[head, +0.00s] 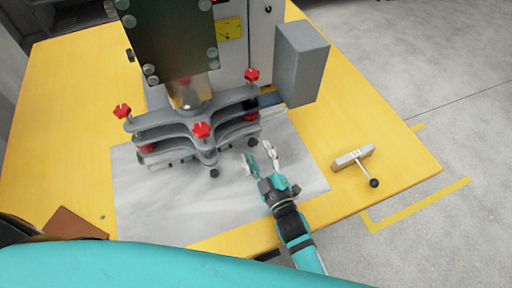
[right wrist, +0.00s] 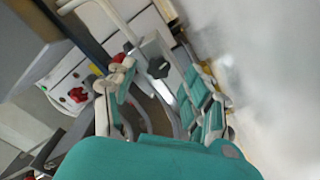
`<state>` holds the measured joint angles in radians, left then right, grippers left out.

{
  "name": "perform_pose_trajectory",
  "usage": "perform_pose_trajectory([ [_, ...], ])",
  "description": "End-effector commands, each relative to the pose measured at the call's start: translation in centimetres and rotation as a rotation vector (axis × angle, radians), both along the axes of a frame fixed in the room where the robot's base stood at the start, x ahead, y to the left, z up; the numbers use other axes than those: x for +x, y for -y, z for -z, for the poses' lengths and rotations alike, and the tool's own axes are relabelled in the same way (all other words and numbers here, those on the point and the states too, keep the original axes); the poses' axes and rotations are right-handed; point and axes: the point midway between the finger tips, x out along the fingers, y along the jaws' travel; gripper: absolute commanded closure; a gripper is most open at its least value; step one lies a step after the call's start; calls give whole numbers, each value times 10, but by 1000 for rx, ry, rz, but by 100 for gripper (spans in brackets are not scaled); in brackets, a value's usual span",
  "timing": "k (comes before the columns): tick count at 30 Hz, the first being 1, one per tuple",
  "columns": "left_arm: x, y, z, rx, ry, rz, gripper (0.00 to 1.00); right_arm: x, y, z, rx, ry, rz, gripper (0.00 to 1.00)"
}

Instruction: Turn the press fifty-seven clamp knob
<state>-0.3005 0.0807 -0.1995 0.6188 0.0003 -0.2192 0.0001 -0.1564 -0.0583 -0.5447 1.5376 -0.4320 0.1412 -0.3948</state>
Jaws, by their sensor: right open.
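The grey press (head: 190,120) stands on the table with a three-armed clamp plate. More red shows under the plate. I cannot tell which knob is the task's. My right gripper (head: 261,151) is open and empty, low in front of the plate's right side, apart from the red knobs.
The yellow table (head: 75,100) carries a pale sheet (head: 150,215) under the press. A grey box (head: 300,62) juts out right of the press. A small T-shaped piece with a dark ball (head: 374,183) lies near the right edge.

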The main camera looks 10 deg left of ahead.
Motion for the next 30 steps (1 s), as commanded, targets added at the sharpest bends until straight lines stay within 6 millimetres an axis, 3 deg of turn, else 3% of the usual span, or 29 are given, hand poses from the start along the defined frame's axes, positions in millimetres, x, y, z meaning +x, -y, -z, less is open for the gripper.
perform_pose_trajectory([
  [6,1,1,0,-1,1,0,100,-42,28,2,-2,-5,0,48],
  [12,1,1,0,-1,1,0,100,-69,45,2,-2,-5,-1,48],
  [18,1,1,0,-1,1,0,100,-79,52,1,-1,-2,-1,48],
  [30,1,1,0,-1,1,1,100,-79,52,1,-2,-2,0,48],
])
